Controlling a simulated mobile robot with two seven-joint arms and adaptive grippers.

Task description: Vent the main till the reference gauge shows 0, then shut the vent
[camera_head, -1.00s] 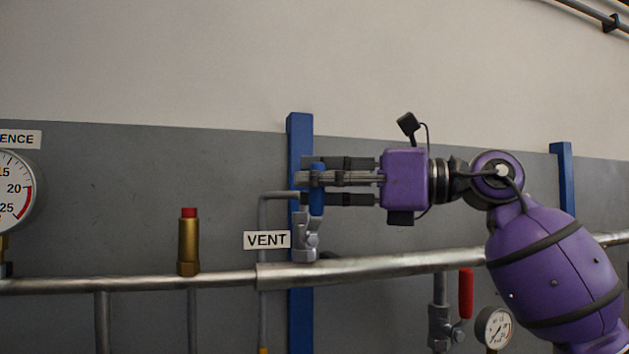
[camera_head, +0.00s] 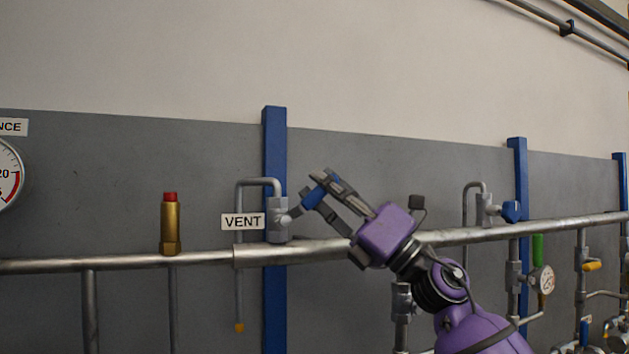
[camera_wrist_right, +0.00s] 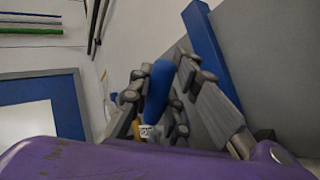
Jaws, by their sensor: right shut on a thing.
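The vent valve (camera_head: 278,217) is a grey body beside the VENT label (camera_head: 242,222), in front of a blue post. Its blue lever handle (camera_head: 314,197) tilts up and to the right. My right gripper (camera_head: 318,190) is shut on this handle, reaching from the lower right. In the right wrist view the blue handle (camera_wrist_right: 158,88) sits between the fingers. The reference gauge (camera_head: 8,178) is cut off by the left edge, with part of its white dial and red band showing; its needle is not visible. My left gripper is not in view.
A brass fitting with a red cap (camera_head: 171,225) stands on the main pipe (camera_head: 130,262) left of the vent. To the right are another blue-handled valve (camera_head: 512,211), a green handle (camera_head: 537,248) and a small gauge (camera_head: 543,279).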

